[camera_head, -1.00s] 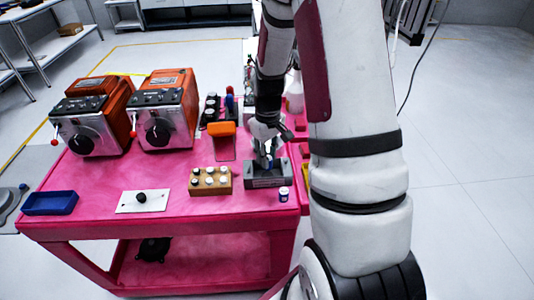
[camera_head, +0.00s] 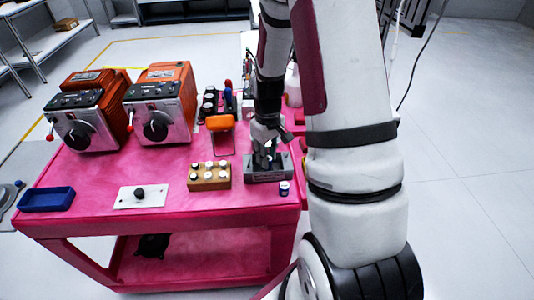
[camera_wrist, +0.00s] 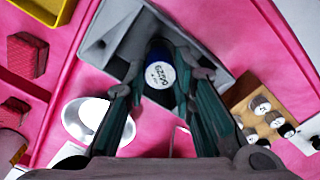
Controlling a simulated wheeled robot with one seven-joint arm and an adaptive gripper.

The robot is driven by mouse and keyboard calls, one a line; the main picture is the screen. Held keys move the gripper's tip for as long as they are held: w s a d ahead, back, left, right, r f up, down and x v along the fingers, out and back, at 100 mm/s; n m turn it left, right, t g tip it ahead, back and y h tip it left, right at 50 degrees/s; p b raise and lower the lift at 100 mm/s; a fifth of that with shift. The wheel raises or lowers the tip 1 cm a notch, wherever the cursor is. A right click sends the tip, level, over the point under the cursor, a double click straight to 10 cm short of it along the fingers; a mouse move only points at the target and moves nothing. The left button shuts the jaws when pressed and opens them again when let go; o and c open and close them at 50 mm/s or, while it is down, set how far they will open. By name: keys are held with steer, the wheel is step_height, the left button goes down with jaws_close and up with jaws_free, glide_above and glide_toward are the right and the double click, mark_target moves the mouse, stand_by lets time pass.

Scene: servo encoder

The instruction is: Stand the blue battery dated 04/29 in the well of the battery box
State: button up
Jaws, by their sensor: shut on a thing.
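The blue battery (camera_wrist: 160,72) shows its white round top in the wrist view, with print that reads as 04/29 upside down. My gripper (camera_wrist: 160,85) is shut on it, one finger on each side. The grey battery box (camera_wrist: 112,32) lies around and beyond the battery; in the head view the box (camera_head: 270,175) stands near the table's right front, with my gripper (camera_head: 264,158) reaching down into it. The battery looks upright within the box outline. Its lower end is hidden, so I cannot tell whether it touches the well floor.
A wooden block (camera_head: 209,183) with several white-topped pieces stands left of the box. Another small blue, white-topped battery (camera_head: 284,188) stands at the box's front right. An orange stand (camera_head: 220,123) is behind.

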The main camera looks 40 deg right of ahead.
steer(key=shift+f+b, duration=0.35)
steer(key=shift+f, duration=0.6)
steer(key=o, duration=1)
steer(key=shift+c, duration=0.3)
steer(key=shift+s+r, duration=0.1)
steer(key=shift+r, duration=0.05)
steer(key=shift+r+p, duration=0.45)
steer(key=shift+r, duration=0.1)
steer(key=shift+r+p, duration=1.45)
steer(key=shift+r, duration=1.65)
